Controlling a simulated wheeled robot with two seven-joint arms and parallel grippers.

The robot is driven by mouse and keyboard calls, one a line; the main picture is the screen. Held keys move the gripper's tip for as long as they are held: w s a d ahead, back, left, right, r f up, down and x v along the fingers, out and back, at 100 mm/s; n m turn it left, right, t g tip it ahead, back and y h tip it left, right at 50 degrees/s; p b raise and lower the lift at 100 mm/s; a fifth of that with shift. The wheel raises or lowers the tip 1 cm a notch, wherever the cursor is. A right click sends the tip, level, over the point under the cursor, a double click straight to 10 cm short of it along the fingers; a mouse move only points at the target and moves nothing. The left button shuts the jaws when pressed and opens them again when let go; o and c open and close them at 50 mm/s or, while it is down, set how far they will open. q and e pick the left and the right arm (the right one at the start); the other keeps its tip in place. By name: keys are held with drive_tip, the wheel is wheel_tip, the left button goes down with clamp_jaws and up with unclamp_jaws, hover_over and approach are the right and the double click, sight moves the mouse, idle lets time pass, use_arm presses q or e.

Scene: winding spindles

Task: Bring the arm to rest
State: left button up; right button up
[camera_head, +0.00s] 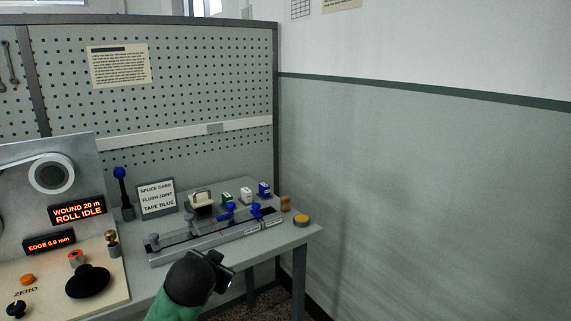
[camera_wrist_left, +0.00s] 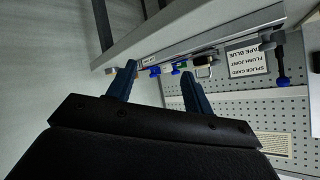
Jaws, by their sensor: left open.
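My left arm comes in from the bottom of the head view, with a green sleeve and a dark rounded wrist. My left gripper (camera_head: 224,270) is in front of the bench's front edge, apart from the splice rail (camera_head: 215,235). In the left wrist view my left gripper (camera_wrist_left: 160,70) has its two blue-grey fingers spread, with nothing between them. That view is upside down, and the bench edge (camera_wrist_left: 165,32) shows beyond the fingers. My right gripper is not in view.
A winding machine (camera_head: 45,210) with lit displays stands at the left. Pegboard (camera_head: 190,80) stands behind.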

use_arm(q)
drive_tip(key=s+d+f+n+g+p, duration=0.1)
drive_tip(key=s+f+g, duration=0.2)
drive_tip(key=s+f, duration=0.6)
drive_tip(key=s+d+f+n+g+h+p, duration=0.1)
drive_tip(key=s+f+g+p, duration=0.1)
drive_tip(key=s+f, duration=0.7)
drive_tip(key=s+d+f+n+g+h+p, duration=0.1)
drive_tip(key=s+f+g, duration=0.3)
drive_tip(key=s+f, duration=0.6)
drive_tip(key=s+p, duration=0.1)
drive_tip(key=s, duration=0.8)
drive_tip(key=shift+s, duration=0.2)
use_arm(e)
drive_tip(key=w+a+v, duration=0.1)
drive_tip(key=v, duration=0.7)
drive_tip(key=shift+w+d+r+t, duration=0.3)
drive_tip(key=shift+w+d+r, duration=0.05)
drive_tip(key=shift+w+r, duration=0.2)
use_arm(q)
drive_tip(key=shift+d+p, duration=0.1)
drive_tip(key=shift+p, duration=0.2)
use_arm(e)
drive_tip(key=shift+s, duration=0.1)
use_arm(q)
drive_tip(key=shift+r, duration=0.1)
